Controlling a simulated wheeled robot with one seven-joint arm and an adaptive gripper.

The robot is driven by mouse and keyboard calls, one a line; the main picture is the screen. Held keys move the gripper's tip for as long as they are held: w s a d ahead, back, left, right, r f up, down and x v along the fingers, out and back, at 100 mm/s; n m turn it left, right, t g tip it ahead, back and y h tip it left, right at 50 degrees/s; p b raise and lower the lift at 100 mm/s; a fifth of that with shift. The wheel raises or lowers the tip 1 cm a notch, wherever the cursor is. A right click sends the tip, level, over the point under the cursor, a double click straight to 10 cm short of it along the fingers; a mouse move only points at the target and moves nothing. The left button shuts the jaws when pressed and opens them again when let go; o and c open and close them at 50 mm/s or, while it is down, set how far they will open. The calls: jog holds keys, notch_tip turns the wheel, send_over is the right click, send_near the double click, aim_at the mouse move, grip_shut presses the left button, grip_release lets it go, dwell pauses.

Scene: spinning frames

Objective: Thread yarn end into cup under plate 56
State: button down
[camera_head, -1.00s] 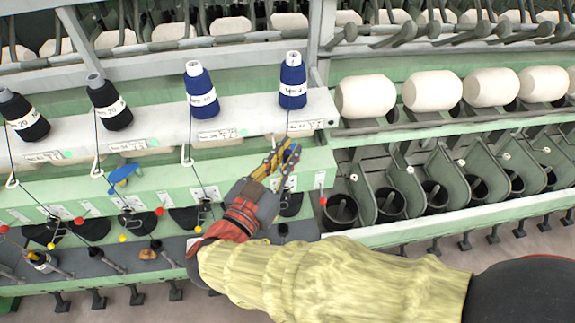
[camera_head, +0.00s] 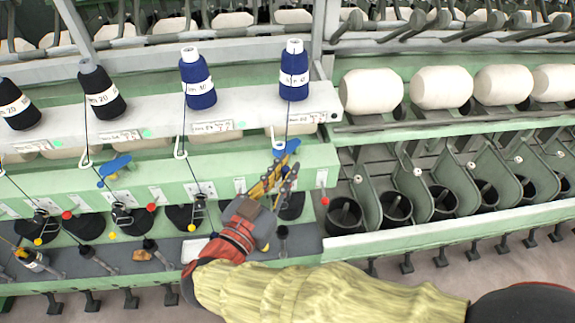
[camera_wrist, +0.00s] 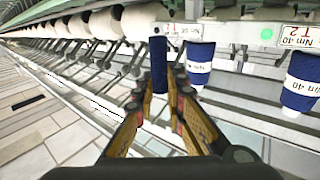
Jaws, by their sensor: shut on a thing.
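My gripper (camera_head: 280,172) has yellow-and-dark fingers and is shut on a narrow blue piece (camera_wrist: 158,68), seen upright between the fingertips in the wrist view. In the head view the blue piece (camera_head: 287,150) shows at the fingertips, in front of the green rail. A blue yarn cone (camera_head: 293,72) stands on the white shelf above it, with a thread running down toward a white guide (camera_head: 278,142). A dark round cup (camera_head: 292,207) lies below the gripper, partly hidden by it. The plate numbers are too small to read in the head view.
Another blue cone (camera_head: 198,80) and two black cones stand to the left. A loose blue part (camera_head: 114,166) lies against the green rail (camera_head: 70,186). To the right are large white rolls (camera_head: 371,92) and open dark cups (camera_head: 345,214).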

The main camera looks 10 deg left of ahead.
jog(key=f, duration=0.1)
jog(key=f+b, duration=0.2)
jog(key=shift+s+a+f, duration=0.15)
jog(key=shift+s+a, duration=0.15)
notch_tip(320, 180, down, 9)
jog(key=w+a+b, duration=0.2)
jog(key=w+b, duration=0.1)
jog(key=b, duration=0.6)
jog(key=w+a+f, duration=0.1)
jog(key=w+a, duration=0.1)
jog(key=w, duration=0.5)
jog(key=shift+s+d+f+p, duration=0.1)
jog(key=shift+s+d+p, duration=0.25)
jog(key=shift+s, duration=0.5)
jog(key=shift+s+d+f+p, duration=0.15)
jog(key=shift+s+d+p, duration=0.25)
jog(key=shift+s, duration=0.5)
jog(key=shift+s+d+f+p, duration=0.1)
jog(key=shift+s+d+p, duration=0.1)
jog(key=shift+s+d, duration=0.5)
jog(key=shift+s+a, duration=0.2)
